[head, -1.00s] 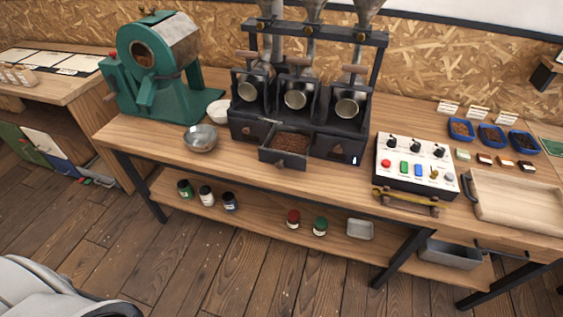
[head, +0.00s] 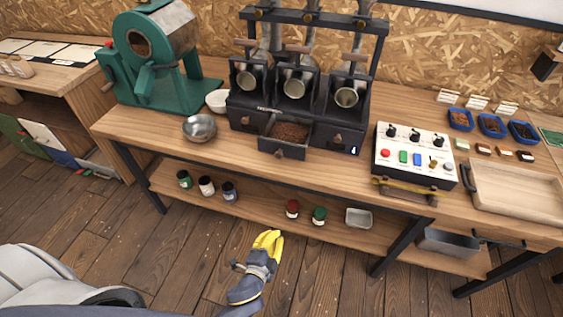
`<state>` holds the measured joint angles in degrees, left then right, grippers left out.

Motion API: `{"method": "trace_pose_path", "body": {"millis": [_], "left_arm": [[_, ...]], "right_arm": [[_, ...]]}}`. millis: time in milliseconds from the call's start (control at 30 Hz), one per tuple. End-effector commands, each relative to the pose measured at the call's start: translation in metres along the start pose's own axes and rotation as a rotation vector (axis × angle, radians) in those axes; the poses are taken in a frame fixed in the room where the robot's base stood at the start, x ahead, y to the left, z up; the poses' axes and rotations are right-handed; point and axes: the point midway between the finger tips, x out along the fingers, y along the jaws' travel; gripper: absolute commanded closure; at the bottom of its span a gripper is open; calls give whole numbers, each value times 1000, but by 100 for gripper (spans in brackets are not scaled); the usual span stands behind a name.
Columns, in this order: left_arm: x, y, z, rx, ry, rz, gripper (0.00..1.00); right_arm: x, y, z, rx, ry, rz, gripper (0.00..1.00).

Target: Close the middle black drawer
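The middle black drawer (head: 284,148) is pulled out of the black three-funnel unit (head: 297,108) on the bench. It is filled with brown beans, and its front faces me with a small knob. The drawers on either side of it sit flush with the unit. My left gripper (head: 268,241), with yellow fingers, is low in front of the bench, below and well apart from the drawer. Its fingers look close together, but I cannot tell whether they are open or shut. My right gripper is not in view.
A metal bowl (head: 200,127) stands left of the drawer, and a control box (head: 415,156) stands to the right. The wooden bench edge and a lower shelf (head: 255,207) with several jars lie between my gripper and the drawer. Bare bench lies before the drawer.

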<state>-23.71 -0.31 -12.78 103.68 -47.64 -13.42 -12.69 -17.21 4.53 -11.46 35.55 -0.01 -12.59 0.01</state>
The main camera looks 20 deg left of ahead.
Motion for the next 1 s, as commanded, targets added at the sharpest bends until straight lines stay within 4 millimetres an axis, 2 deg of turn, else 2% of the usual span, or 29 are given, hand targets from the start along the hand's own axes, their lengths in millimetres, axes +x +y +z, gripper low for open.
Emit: {"method": "trace_pose_path", "body": {"millis": [33, 100, 200, 333, 400, 667, 1000], "left_arm": [[-3, -34, -15, 53, 19, -66, 100], [-9, -75, -30, 131, 34, -147, 100], [-20, -123, -48, 229, 43, -248, 100], [-34, -166, -62, 341, 36, -342, 100], [-38, -177, -65, 393, 27, -368, 100], [-27, -180, -66, 451, 16, -372, 100], [19, -197, -70, 449, 16, -371, 100]], "right_arm": [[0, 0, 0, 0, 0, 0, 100], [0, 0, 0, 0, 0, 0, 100], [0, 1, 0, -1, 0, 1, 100], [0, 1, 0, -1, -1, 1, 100], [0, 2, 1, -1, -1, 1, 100], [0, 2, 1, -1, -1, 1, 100], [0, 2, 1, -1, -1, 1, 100]]}}
